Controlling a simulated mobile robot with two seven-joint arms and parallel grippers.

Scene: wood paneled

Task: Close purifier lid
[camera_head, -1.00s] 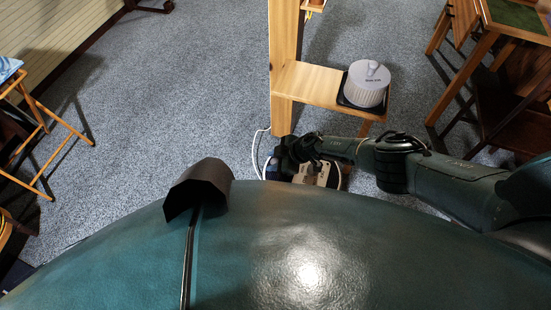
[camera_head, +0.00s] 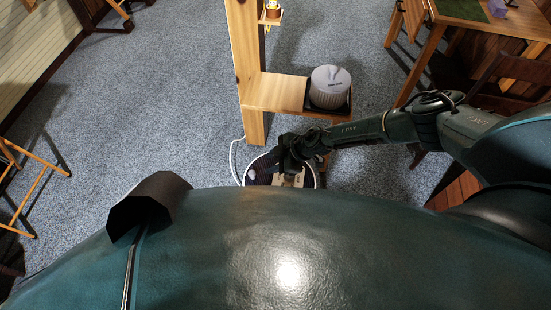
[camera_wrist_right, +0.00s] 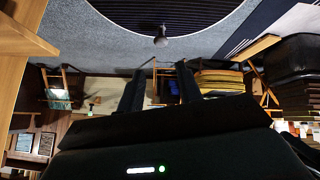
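A round device (camera_head: 262,168) with a white rim and dark mesh top stands low beside the wooden post, and I take it to be the purifier. My right gripper (camera_head: 290,168) is in front of its middle and hides much of it, so I cannot tell the lid's angle or contact. In the right wrist view a dark ribbed disc (camera_wrist_right: 165,12) with a pale rim and a small knob fills the top. The right gripper's two dark fingers (camera_wrist_right: 159,92) are apart with nothing between them. My left gripper is not in view.
A wooden post (camera_head: 245,60) with a shelf (camera_head: 275,92) stands just behind the device. A grey ribbed pot (camera_head: 329,88) sits on the shelf in a black tray. A white cable (camera_head: 234,155) runs to the floor.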

